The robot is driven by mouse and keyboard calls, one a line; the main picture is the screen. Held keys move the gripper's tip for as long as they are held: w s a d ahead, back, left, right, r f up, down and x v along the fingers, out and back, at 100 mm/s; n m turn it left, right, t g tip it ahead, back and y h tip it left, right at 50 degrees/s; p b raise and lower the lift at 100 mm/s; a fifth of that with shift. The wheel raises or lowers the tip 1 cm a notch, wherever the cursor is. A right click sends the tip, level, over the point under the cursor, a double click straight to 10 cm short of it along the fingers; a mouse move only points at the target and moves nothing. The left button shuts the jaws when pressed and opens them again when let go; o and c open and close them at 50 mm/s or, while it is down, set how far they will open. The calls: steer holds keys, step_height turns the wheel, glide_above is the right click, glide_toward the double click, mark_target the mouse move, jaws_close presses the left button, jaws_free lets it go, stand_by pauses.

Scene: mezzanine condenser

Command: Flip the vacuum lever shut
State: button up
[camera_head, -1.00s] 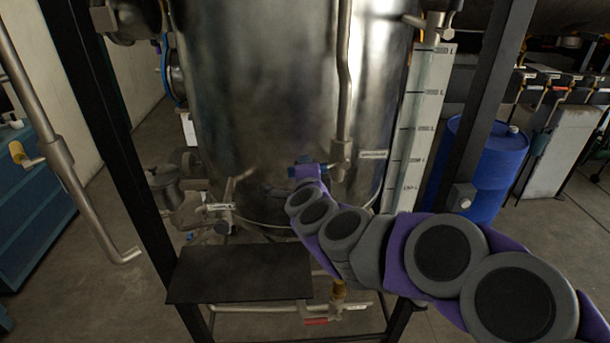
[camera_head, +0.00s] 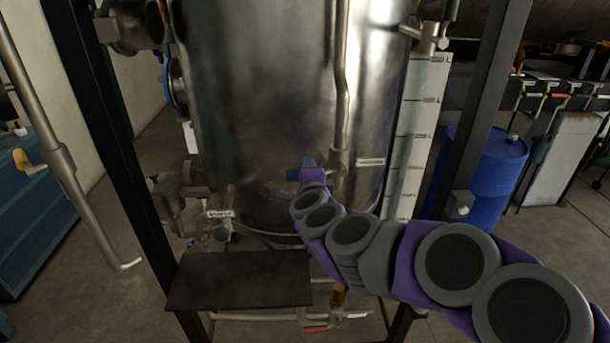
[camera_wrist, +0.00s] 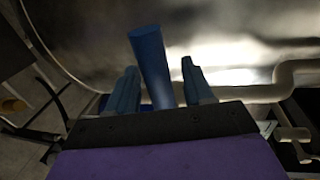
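A blue cylindrical handle (camera_wrist: 152,68), which looks like the vacuum lever, stands up between the two blue fingers of my gripper (camera_wrist: 160,88) in the wrist view. It leans slightly left. Dark gaps show between it and both fingers, so my gripper is open around it. In the head view my gripper (camera_head: 301,171) is in front of the steel vessel (camera_head: 270,110), just left of the vertical pipe. The lever's base and pivot are hidden there by my gripper and arm.
A vertical pipe (camera_head: 341,90) runs close to the right of my gripper. A black shelf (camera_head: 240,281) lies below. A labelled valve fitting (camera_head: 222,228) is at lower left. Black frame posts (camera_head: 100,120) flank the vessel, and a blue drum (camera_head: 492,165) stands at right.

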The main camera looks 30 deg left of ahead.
steer(key=shift+s+a, duration=0.1)
steer(key=shift+a, duration=0.1)
steer(key=shift+s, duration=0.55)
steer(key=d+v, duration=0.1)
steer(key=v, duration=1.5)
steer(key=shift+w, duration=0.15)
steer(key=shift+r, duration=0.1)
